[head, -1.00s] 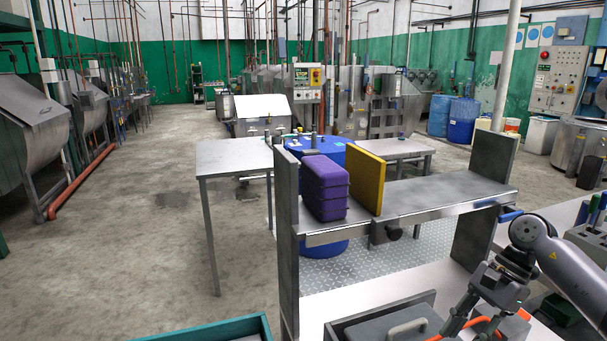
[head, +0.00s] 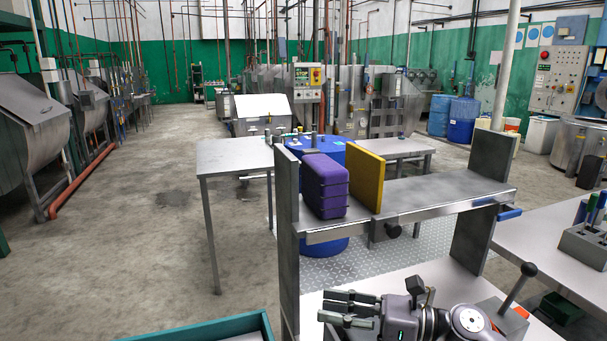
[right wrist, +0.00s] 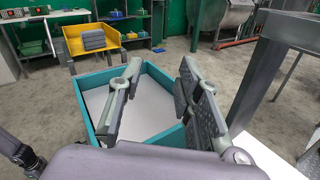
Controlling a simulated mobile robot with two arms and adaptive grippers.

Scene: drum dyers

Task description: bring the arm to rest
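My right gripper (head: 333,308) is in the lower middle of the head view, above the white bench (head: 430,272), with its fingers pointing left. Its fingers are apart and nothing is between them. In the right wrist view the two fingers (right wrist: 155,100) stand wide apart, with a teal-rimmed tray (right wrist: 98,128) beyond and below them. My right arm lies low across the bench from the right. My left gripper is in neither view.
A raised metal shelf (head: 425,193) bears a purple case (head: 325,188) and a yellow panel (head: 367,180). A black-knobbed lever (head: 515,287) stands beside my arm. The teal tray (head: 255,322) is at the lower left. Open floor (head: 130,240) lies further left.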

